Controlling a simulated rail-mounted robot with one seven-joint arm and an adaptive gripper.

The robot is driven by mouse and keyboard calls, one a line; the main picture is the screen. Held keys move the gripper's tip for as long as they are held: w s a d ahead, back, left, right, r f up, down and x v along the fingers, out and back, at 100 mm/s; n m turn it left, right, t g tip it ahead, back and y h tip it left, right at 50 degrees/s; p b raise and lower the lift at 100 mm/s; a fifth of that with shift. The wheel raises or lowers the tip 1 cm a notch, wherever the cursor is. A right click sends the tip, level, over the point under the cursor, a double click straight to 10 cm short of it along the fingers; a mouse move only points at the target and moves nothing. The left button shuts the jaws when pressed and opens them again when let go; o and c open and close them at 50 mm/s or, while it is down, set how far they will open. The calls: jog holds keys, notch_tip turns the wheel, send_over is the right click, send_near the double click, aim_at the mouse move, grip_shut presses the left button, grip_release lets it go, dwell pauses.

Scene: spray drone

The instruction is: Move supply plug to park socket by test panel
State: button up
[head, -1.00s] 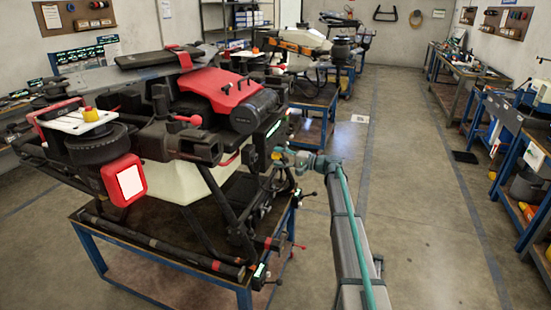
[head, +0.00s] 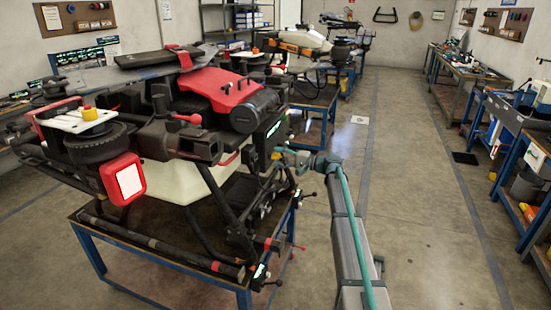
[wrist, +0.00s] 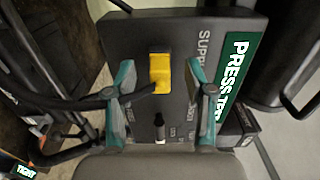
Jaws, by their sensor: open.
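In the wrist view a yellow supply plug (wrist: 160,73) sits against the dark test panel (wrist: 125,35), beside the lettering "SUPP…". A black hose runs from it to the left. My gripper (wrist: 160,88) is open, with one teal finger on each side of the plug and a visible gap to each. Below the plug, a small black fitting with a pale end (wrist: 159,125) stands between the fingers; I cannot tell whether it is the park socket. In the head view my gripper (head: 281,151) is at the panel on the drone's right side; the plug cannot be made out there.
A green "PRESS. TEST" label (wrist: 235,75) is on the panel's right. A black cylinder (wrist: 287,55) is close at the right. The large spray drone (head: 190,120) rests on a blue-framed table (head: 165,262). The floor aisle (head: 420,200) on the right is clear.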

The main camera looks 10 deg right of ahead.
aim_at(280, 157)
dwell(0.4)
grip_shut()
jog(key=shift+d, duration=0.1)
dwell(0.3)
jog(key=shift+b+v, duration=0.8)
jog(key=shift+v, duration=2.1)
jog(key=shift+s, duration=0.1)
